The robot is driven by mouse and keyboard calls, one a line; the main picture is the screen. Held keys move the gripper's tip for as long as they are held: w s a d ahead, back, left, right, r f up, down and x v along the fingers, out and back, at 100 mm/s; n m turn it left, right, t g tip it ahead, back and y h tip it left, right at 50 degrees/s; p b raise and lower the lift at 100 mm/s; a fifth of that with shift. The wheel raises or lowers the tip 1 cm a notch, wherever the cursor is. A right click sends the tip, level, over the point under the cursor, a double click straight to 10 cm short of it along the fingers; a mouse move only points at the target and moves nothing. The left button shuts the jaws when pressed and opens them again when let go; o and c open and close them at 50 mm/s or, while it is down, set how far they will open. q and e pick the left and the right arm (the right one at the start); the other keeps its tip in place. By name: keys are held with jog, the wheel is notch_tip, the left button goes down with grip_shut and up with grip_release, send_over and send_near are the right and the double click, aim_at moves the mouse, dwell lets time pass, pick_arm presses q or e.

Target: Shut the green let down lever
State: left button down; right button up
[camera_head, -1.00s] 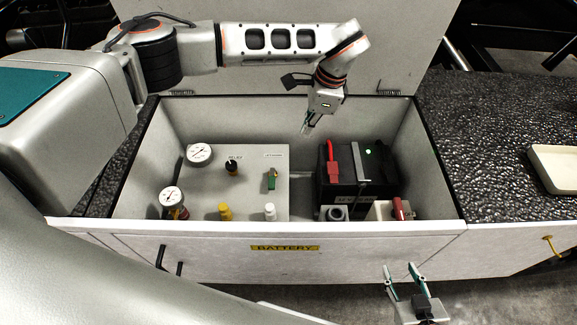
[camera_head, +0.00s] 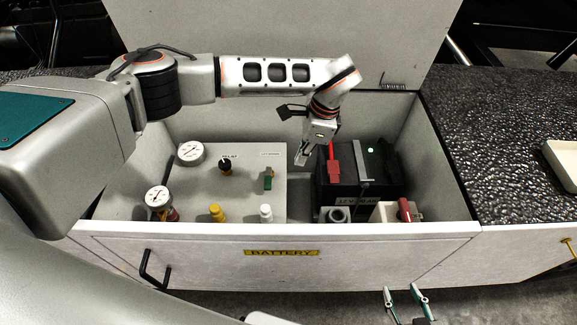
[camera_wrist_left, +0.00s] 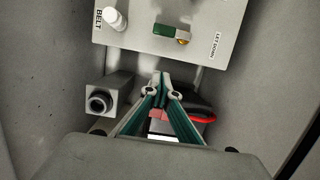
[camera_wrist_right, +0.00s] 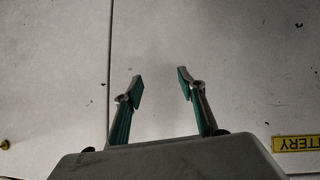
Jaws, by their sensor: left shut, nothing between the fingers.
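The green let down lever (camera_head: 268,182) stands on the light grey panel (camera_head: 245,203) inside the open battery box. In the left wrist view the lever (camera_wrist_left: 170,31) lies sideways beside a brass fitting, near the LET DOWN label (camera_wrist_left: 216,45). My left gripper (camera_head: 300,160) is shut and empty.
The box walls (camera_head: 430,195) surround everything.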

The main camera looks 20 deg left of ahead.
aim_at(268, 179)
pick_arm(q)
jog(key=a+f, duration=0.1)
jog(key=f, duration=0.2)
jog(key=s+a+f+b, duration=0.1)
jog(key=a+f, duration=0.1)
jog(key=f, duration=0.1)
jog(key=a+f, duration=0.2)
jog(key=f, duration=0.1)
jog(key=shift+s+a, duration=0.35)
jog(key=shift+a, duration=0.2)
pick_arm(e)
jog(key=shift+s+d+f, duration=0.1)
jog(key=shift+s+f, duration=0.05)
jog(key=shift+f, duration=0.3)
jog(key=shift+s+d+f, duration=0.1)
jog(key=shift+s+f, duration=0.05)
jog(key=shift+f, duration=0.25)
jog(key=shift+s, duration=0.1)
